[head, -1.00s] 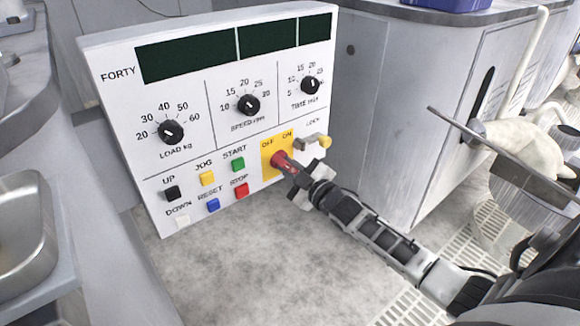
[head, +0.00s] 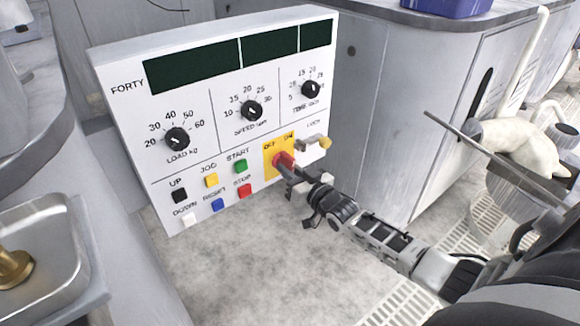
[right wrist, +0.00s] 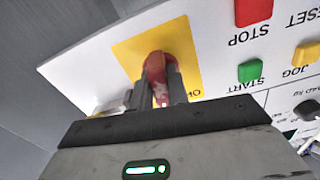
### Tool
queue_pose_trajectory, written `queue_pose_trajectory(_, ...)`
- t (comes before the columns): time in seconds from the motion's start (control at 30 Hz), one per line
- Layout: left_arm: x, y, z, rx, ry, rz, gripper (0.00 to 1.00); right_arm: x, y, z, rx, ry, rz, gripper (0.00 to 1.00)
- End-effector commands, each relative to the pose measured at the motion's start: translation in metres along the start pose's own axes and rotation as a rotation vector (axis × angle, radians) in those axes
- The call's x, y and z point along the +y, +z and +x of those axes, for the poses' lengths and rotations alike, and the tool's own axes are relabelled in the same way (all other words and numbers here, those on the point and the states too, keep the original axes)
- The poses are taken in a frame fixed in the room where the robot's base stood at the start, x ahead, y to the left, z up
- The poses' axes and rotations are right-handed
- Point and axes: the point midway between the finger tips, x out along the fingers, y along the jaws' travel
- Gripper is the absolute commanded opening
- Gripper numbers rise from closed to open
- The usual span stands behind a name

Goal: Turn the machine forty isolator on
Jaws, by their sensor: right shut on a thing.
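The machine forty panel (head: 150,120) stands upright, a white box with dark displays and three black dials. Its isolator is a red knob (head: 284,160) on a yellow plate (head: 268,163) marked OFF and ON, at the panel's lower right. My right gripper (head: 288,170) is shut on the red knob. In the right wrist view the two fingers (right wrist: 160,90) lie on either side of the red knob (right wrist: 155,65), in front of the yellow plate (right wrist: 185,45). The fingers hide part of the knob, so its exact setting is hard to read. My left gripper is not in view.
A lock fitting with a yellow end (head: 325,143) sits just right of the isolator. Coloured push buttons, among them the red STOP (head: 244,190) and green START (head: 241,166), are close on the left. A grey cabinet (head: 440,110) stands to the right. A metal basin (head: 45,255) is at left.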

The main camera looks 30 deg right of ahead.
Motion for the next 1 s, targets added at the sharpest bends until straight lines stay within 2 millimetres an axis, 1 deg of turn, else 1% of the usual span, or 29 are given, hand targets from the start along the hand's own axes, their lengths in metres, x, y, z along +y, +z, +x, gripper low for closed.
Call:
queue_pose_trajectory(0.2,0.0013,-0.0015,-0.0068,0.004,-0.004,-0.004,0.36,-0.0009,0.0003,-0.0005,-0.002,0.0,0.204,0.0)
queue_pose_trajectory(0.5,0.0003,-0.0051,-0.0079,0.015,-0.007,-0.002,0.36,-0.0024,0.0006,-0.0005,-0.002,0.001,0.451,0.0)
queue_pose_trajectory(0.73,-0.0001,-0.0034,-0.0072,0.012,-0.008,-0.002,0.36,-0.003,0.0002,-0.0006,-0.002,0.001,0.576,0.0)
queue_pose_trajectory(1.0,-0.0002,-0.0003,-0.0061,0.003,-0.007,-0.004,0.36,-0.0036,0.0001,-0.0006,-0.003,0.0,0.645,0.0)
